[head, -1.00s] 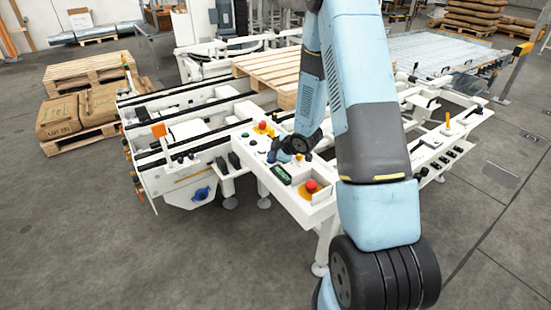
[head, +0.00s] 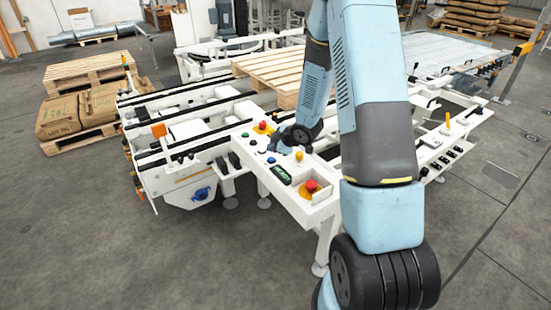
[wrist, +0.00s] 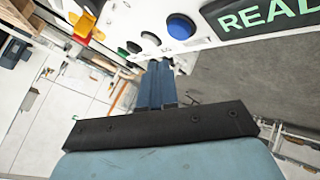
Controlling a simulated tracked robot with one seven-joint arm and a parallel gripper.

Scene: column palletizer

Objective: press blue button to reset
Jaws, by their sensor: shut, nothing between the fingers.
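The blue button (head: 271,160) sits on the white control panel (head: 318,208), beside a small dark display. It also shows in the wrist view (wrist: 181,26), round and domed, with nothing covering it. My gripper (wrist: 160,64) is shut and empty, its blue fingers together. In the wrist view its tips are below and left of the blue button, near the panel's edge and apart from the button. In the head view my gripper is small and partly hidden by my wrist, just beyond the blue button.
A red mushroom button (head: 311,186) and a yellow-orange knob (head: 299,155) stand up from the panel. A wooden pallet (head: 272,70) lies behind.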

